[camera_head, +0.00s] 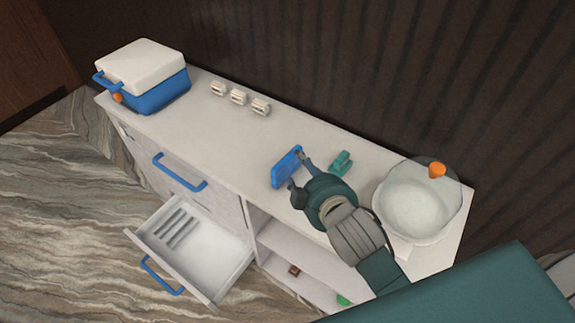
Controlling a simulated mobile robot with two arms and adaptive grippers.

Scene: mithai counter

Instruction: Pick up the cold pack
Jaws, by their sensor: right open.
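The cold pack looks to be the flat blue slab (286,165) on the white counter top, right of its middle. It appears tilted, with its broad face toward the front. My right gripper (297,170) is open at the slab's right side, with one fingertip near its upper end and the other near its lower end. I cannot tell whether the fingers touch it. My left gripper is not in view.
A teal block (341,163) and a glass bowl with an orange knob (437,170) stand close right of my gripper. A blue-and-white cooler (155,95) and several small white items (239,97) stand left. A lower drawer (210,262) is pulled open.

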